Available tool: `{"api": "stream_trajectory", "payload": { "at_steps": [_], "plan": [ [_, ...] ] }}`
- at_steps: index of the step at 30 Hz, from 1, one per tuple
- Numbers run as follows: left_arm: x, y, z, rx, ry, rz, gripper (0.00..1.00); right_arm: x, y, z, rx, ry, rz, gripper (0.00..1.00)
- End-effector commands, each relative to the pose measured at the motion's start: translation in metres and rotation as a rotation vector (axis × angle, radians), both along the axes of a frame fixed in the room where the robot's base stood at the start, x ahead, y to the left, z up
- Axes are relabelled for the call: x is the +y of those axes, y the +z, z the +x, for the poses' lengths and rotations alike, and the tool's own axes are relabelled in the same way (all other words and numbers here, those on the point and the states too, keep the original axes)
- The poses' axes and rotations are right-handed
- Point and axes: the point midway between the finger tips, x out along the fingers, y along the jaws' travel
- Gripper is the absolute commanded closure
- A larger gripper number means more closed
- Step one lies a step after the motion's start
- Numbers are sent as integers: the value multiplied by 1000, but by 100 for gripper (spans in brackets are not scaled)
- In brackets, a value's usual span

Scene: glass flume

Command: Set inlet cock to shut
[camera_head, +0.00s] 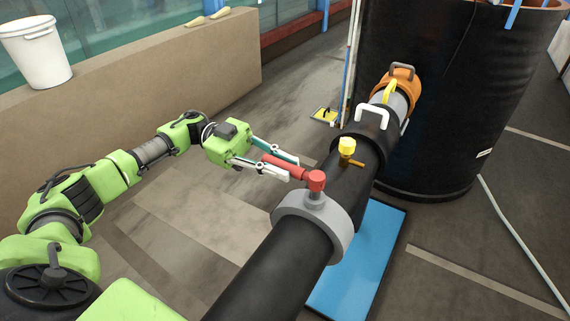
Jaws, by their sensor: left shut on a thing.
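The inlet cock is a red lever handle (316,180) on a short stem above a grey collar (335,222) around a thick black pipe (270,270). The lever points to the upper left, roughly crosswise to the pipe. My left gripper (291,169) reaches in from the left with its two pale fingers on either side of the lever's arm, shut on it. The lever's hub at the stem is uncovered. My right gripper is not in view.
Farther along the pipe are a small yellow-knobbed valve (347,147), a white handle (372,114) and an orange fitting (398,78) at a large black tank (440,110). A blue mat (360,265) lies below. A white bucket (38,55) stands on the beige wall (150,80).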

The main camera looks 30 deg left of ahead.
Motion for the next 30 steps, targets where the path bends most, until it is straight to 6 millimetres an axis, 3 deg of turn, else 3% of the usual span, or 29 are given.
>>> {"api": "stream_trajectory", "payload": {
  "at_steps": [2,3,4,5,17,30],
  "plan": [
    [0,-1,0,1,1,2,100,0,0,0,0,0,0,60],
    [0,-1,0,1,1,2,75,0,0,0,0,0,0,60],
    [0,-1,0,1,1,2,68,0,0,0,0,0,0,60],
    [0,-1,0,1,1,1,66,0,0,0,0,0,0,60],
    [4,0,1,0,2,1,66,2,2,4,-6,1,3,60],
    [72,0,6,-1,5,-1,66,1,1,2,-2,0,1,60]
  ]
}}
